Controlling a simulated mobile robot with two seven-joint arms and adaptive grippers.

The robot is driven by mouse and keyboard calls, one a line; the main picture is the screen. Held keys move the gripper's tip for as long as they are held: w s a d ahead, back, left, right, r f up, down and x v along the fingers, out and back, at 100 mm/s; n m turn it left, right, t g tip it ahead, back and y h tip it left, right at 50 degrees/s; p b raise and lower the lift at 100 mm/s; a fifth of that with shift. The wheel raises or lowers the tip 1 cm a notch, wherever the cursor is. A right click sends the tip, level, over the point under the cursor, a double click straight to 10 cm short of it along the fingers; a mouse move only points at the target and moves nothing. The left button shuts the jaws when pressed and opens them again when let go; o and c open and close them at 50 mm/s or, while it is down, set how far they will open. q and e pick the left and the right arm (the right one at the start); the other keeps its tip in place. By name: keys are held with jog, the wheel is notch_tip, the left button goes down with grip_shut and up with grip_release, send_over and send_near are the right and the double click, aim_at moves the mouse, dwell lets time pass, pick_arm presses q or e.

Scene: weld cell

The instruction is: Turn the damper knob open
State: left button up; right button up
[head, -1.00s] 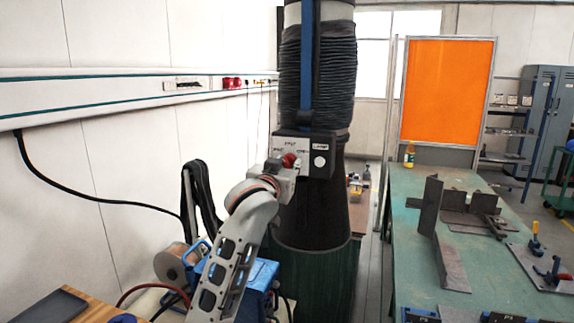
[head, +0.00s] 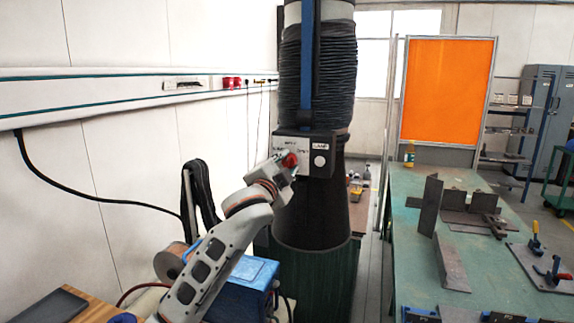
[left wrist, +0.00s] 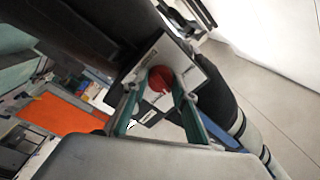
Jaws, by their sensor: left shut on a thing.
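The red damper knob (head: 290,160) is on the pale label plate at the left of a dark control box (head: 318,170), on the front of the black extraction hood. My left gripper (head: 284,165) reaches it from the lower left and is shut on it, tilted. In the left wrist view the knob (left wrist: 160,78) sits between the two green-edged fingers of my left gripper (left wrist: 160,92). A pale mark shows at the knob's edge. The plate's lettering is too small to read, so I cannot tell the knob's setting. My right gripper is not in view.
A white button (head: 320,161) sits right of the knob, under a lamp label. A blue machine (head: 245,272) stands below my left arm. A green workbench (head: 415,235) with steel pieces is on the right. The white wall is on the left.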

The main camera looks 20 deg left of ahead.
pick_arm(q)
jog(key=m, duration=0.6)
jog(key=shift+f+m+h, duration=0.1)
jog(key=shift+m+h, duration=0.2)
jog(key=shift+a, duration=0.1)
dwell(0.3)
jog(key=o, duration=1.1)
jog(key=s, duration=1.2)
jog(key=shift+a+f, duration=0.2)
jog(key=shift+f, duration=0.2)
